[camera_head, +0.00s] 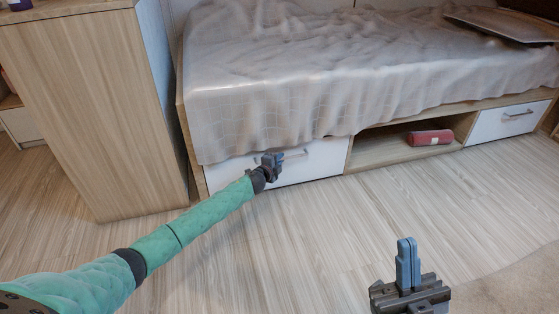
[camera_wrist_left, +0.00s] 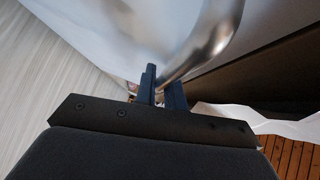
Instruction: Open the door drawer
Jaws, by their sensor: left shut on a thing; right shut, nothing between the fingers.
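The bed's left white drawer (camera_head: 322,160) sits under the mattress at the front of the bed. It has a metal bar handle (camera_head: 297,155), which shows large and curved in the left wrist view (camera_wrist_left: 207,47). My left gripper (camera_head: 271,160) is at this drawer front and shut on the handle; its dark fingers also show in the left wrist view (camera_wrist_left: 162,88). The gripper hides part of the handle and drawer front. My right gripper (camera_head: 408,260) is shut and empty, above the floor at the lower right, far from the drawer.
A second white drawer (camera_head: 505,121) is at the bed's right. Between them is an open shelf with a red cylinder (camera_head: 430,138). A wooden cabinet (camera_head: 95,105) stands close at the left. A draped sheet (camera_head: 270,90) hangs over the drawer's top edge. The wooden floor (camera_head: 320,230) in front is clear.

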